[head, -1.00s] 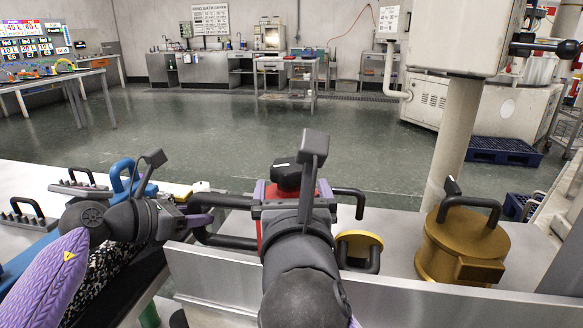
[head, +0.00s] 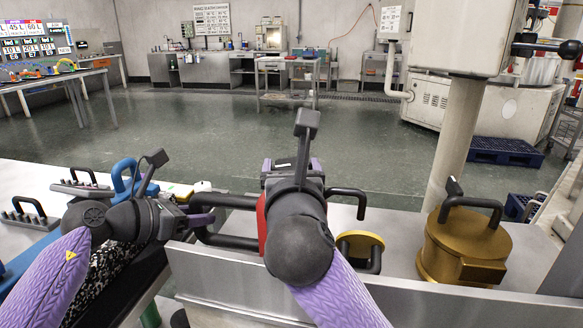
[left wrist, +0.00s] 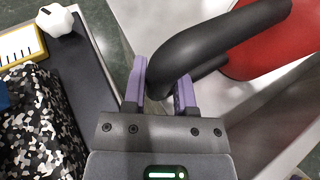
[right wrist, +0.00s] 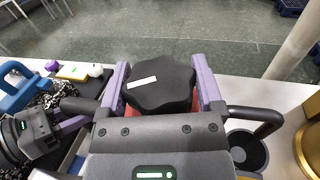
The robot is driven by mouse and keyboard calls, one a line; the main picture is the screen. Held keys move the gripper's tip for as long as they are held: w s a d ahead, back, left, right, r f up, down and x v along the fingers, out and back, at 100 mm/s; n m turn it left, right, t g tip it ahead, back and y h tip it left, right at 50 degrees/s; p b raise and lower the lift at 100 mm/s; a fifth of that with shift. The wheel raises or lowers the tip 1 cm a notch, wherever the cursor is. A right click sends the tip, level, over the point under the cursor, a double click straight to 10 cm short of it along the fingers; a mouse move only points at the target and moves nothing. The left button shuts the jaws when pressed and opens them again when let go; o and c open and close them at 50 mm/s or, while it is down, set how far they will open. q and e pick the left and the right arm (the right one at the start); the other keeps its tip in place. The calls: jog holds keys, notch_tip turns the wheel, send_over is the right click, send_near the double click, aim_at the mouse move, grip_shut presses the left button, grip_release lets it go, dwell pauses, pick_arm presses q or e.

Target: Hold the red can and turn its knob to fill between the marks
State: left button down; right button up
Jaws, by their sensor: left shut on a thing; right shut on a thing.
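The red can (head: 261,222) stands on the steel bench, mostly hidden behind my right arm in the head view. Its black side handle (left wrist: 215,38) points left, and my left gripper (left wrist: 162,90) is shut on it, one purple finger on each side. The can's red body (left wrist: 270,42) shows beside the handle. The black lobed knob (right wrist: 160,90) with a white mark is on top of the can. My right gripper (head: 292,166) is shut on the knob from above, with fingers at opposite sides. The fill marks and level are not visible.
A brass-coloured canister (head: 465,248) stands at right. A yellow-topped round item (head: 360,240) with a black handle sits close to the can's right. A blue-handled thing (head: 124,178) and a yellow-edged gauge (left wrist: 18,46) lie at left. A steel ledge (head: 380,300) runs in front.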

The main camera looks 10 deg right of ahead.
jog(key=shift+m+h, duration=0.3)
jog(key=shift+h, duration=0.1)
jog(key=shift+d+m+g+h, duration=0.1)
jog(key=shift+m+g+h, duration=0.7)
jog(key=shift+m+h, duration=0.75)
jog(key=shift+m+g+h, duration=0.8)
jog(key=shift+m+h, duration=0.15)
jog(key=shift+h, duration=1.1)
jog(key=o, duration=1)
jog(key=shift+s, duration=0.1)
jog(key=v, duration=1.2)
